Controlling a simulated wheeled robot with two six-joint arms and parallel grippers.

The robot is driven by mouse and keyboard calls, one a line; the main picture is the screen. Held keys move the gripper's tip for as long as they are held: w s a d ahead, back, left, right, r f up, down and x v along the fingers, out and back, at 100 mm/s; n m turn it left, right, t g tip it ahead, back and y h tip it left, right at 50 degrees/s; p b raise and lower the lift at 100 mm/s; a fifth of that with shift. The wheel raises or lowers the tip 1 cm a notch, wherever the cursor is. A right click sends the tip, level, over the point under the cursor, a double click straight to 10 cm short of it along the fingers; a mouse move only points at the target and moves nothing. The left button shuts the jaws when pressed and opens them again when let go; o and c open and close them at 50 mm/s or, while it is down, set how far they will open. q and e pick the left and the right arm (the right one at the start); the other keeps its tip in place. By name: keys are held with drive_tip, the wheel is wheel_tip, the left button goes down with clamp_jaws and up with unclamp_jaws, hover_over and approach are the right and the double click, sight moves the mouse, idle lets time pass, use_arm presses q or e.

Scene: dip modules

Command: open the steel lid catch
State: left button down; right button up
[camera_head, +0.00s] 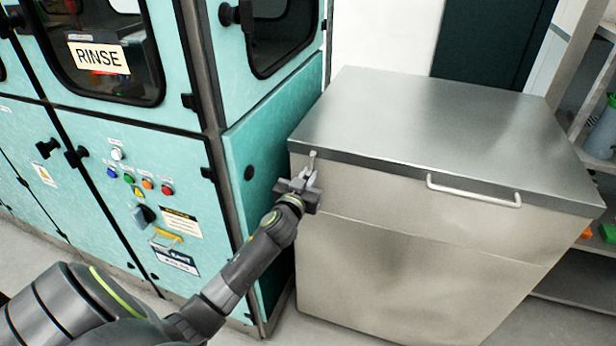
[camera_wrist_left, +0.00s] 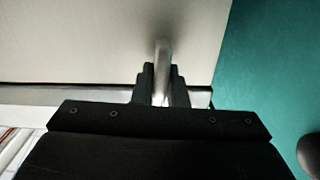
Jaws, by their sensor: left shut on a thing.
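The steel lid catch (camera_head: 313,156) is a small upright metal lever near the left end of the front of the steel chest, just below the lid's edge. My left gripper (camera_head: 307,179) reaches it from the left and is shut on it. In the left wrist view the catch (camera_wrist_left: 162,60) is a pale rounded bar between the two dark fingers of my left gripper (camera_wrist_left: 161,88). The steel lid (camera_head: 440,115) lies flat and closed on the chest (camera_head: 400,260). The lower part of the catch is hidden by the gripper. My right gripper does not show.
A teal rinse machine (camera_head: 150,170) with knobs and buttons stands close on the left. Shelves (camera_head: 575,275) with green items are at the right. Free floor (camera_head: 550,325) shows at the bottom right.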

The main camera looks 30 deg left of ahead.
use_arm(q)
drive_tip(key=m, duration=0.4)
drive_tip(key=shift+d, duration=0.15)
drive_tip(key=m, duration=0.1)
drive_tip(key=m+p, duration=0.1)
drive_tip(key=m, duration=0.1)
drive_tip(key=shift+d+f+m, duration=0.15)
drive_tip(key=shift+d+m, duration=0.05)
drive_tip(key=shift+m, duration=0.1)
drive_tip(key=shift+w+d+f+m+p, duration=0.1)
drive_tip(key=shift+f+m+p, duration=0.05)
drive_tip(key=shift+m, duration=1.05)
drive_tip(key=shift+s+f+m+p, duration=0.1)
drive_tip(key=shift+m+p, duration=0.1)
drive_tip(key=shift+m, duration=1)
drive_tip(key=shift+w+d+f+m+p, duration=0.1)
drive_tip(key=shift+f+m+p, duration=0.05)
drive_tip(key=shift+m, duration=1.05)
drive_tip(key=c, duration=1.4)
unclamp_jaws()
drive_tip(key=shift+c, duration=0.2)
drive_tip(key=v, duration=1.7)
drive_tip(key=shift+b, duration=0.3)
